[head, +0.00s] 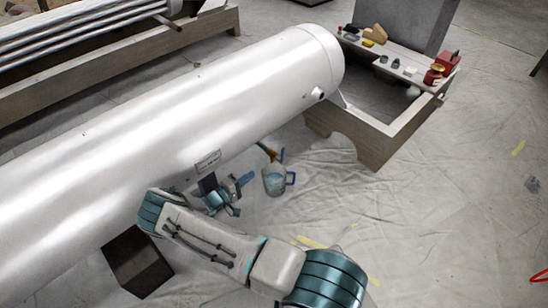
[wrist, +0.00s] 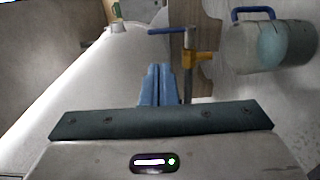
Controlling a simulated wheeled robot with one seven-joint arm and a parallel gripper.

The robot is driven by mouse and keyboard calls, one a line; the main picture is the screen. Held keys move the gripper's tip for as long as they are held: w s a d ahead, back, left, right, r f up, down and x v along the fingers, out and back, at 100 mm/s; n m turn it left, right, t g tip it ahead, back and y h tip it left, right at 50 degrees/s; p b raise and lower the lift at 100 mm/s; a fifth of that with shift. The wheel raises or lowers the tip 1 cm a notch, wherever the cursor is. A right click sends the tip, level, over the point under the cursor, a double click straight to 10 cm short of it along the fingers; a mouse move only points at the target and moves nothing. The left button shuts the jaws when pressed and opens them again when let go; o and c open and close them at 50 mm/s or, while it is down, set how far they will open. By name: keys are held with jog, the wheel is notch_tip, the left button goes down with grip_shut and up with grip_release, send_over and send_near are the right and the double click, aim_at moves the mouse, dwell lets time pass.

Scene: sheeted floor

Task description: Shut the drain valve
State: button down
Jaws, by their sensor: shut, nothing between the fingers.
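The drain valve has a brass body (wrist: 197,56) and a blue lever (wrist: 170,31) in the wrist view. The lever sticks out left, across the line of the thin grey stem. In the head view the brass body (head: 268,152) shows beside the tank, above a clear jug (head: 274,181) with a blue handle. The jug also shows in the wrist view (wrist: 250,48) and seems to hold bluish liquid. My gripper (head: 246,179) is shut and empty, left of the jug. Its blue fingers (wrist: 158,84) are close together, apart from the lever.
The large white tank (head: 190,95) lies alongside my arm. A wooden cradle (head: 365,140) supports its far end. A bench (head: 405,63) beyond carries several small items, including a red can.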

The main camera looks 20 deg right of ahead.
jog(key=shift+d, duration=0.25)
jog(key=b+x, duration=0.3)
jog(key=x, duration=1.1)
jog(key=shift+b, duration=0.3)
jog(key=shift+a, duration=0.15)
